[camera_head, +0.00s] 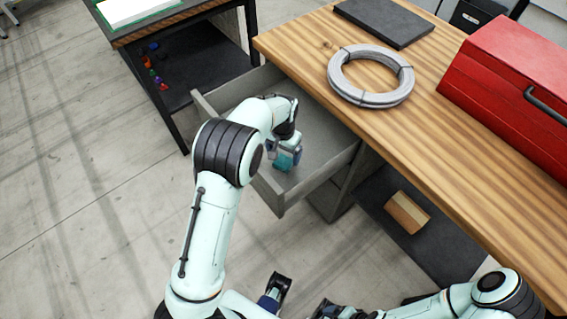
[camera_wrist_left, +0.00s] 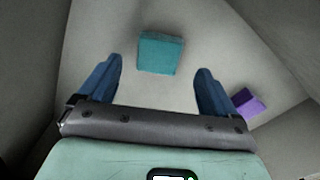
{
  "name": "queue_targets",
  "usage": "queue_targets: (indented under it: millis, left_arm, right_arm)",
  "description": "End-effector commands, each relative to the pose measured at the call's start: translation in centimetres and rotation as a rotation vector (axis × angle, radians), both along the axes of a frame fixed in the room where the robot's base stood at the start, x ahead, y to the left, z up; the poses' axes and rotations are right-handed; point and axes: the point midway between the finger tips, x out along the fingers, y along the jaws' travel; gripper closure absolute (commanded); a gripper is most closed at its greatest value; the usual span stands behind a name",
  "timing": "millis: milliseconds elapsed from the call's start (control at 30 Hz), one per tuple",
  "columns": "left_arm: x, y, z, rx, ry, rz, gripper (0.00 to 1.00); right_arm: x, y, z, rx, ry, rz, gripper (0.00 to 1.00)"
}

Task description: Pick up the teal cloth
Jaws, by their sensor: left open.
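The teal cloth (camera_wrist_left: 160,52) is a small, folded-looking block on the grey floor of the open drawer (camera_head: 325,165). It lies just beyond and between my left fingertips in the left wrist view, with a gap to each finger. In the head view the cloth (camera_head: 284,163) shows partly under my left gripper (camera_head: 285,153), which reaches down into the drawer. My left gripper (camera_wrist_left: 159,66) is open and empty. My right arm is at the bottom right of the head view. Its gripper is low and partly cut off by the frame, so its opening is unclear.
A purple block (camera_wrist_left: 248,102) lies in the drawer, right of my fingers. Drawer walls rise close around the gripper. The wooden worktop (camera_head: 300,45) overhangs the back and carries a wire coil (camera_head: 371,91), a dark slab (camera_head: 384,20) and a red toolbox (camera_head: 510,80).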

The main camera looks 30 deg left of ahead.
Motion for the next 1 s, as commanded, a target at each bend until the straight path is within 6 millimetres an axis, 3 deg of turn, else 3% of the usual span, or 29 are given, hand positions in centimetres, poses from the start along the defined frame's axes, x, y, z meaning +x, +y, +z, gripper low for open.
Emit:
queue_targets:
  millis: [300,567,733,900,1000]
  left_arm:
    - [-0.2,-0.2,-4.5,0.001,0.006,-0.001,0.08]
    - [-0.1,-0.2,-4.8,0.000,0.001,-0.001,0.08]
    - [-0.1,-0.2,-4.8,0.000,0.001,-0.001,0.64]
    - [-0.1,-0.2,-4.9,0.000,0.002,-0.001,0.73]
    - [-0.1,-0.2,-4.9,0.000,0.003,-0.001,0.74]
  right_arm:
    - [-0.1,0.0,-0.4,0.000,0.000,0.000,0.14]
    - [0.0,0.0,-0.4,0.000,-0.001,0.000,0.14]
    - [0.0,0.0,-0.4,0.000,-0.001,0.000,0.14]
    - [0.0,0.0,-0.4,0.000,-0.001,0.000,0.14]
    - [0.0,0.0,-0.4,0.000,-0.001,0.000,0.14]
